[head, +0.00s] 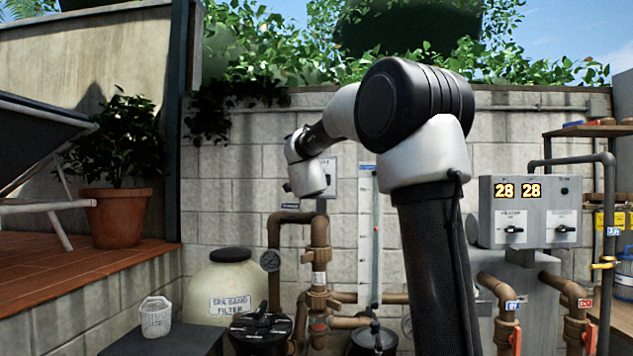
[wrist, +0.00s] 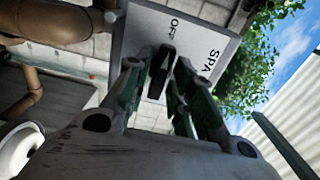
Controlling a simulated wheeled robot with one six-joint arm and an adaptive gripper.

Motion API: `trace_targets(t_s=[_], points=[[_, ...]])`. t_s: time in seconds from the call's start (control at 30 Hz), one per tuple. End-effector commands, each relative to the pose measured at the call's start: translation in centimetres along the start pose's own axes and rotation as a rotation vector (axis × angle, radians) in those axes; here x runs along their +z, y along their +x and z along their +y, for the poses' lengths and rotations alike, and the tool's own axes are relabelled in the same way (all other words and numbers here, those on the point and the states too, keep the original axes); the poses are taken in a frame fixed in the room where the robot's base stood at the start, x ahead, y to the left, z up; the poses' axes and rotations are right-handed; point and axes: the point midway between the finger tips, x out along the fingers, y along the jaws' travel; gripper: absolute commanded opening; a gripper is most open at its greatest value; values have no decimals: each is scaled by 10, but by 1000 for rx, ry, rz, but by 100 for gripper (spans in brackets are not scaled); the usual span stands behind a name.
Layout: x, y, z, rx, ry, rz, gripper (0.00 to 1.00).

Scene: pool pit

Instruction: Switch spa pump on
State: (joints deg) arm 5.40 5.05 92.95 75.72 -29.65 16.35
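In the wrist view a pale switch plate (wrist: 190,35) carries the words SPA and OFF. A black switch lever (wrist: 160,72) stands out from it. My gripper (wrist: 158,66) has its two fingers apart, one on each side of the lever. The gaps beside the lever look narrow, and I cannot tell whether a finger touches it. In the head view the grey switch box (head: 346,180) is on the block wall, partly hidden behind my wrist. The fingers and lever are hidden there.
Brown pipes with valves (head: 319,270) rise below the switch box. A sand filter tank (head: 226,285) stands to their left. A grey control box (head: 530,212) with two lit displays reading 28 stands at right. A potted plant (head: 117,217) sits on the raised deck at left.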

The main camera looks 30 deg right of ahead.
Motion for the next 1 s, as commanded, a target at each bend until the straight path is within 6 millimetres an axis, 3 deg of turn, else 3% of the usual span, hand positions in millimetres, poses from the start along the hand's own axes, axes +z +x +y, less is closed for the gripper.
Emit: trace_targets(t_s=[0.1,0.57,1.0], points=[[0,0,0,0,0,0,0],[0,0,0,1,41,0,0],[0,0,1,2,841,0,0]])
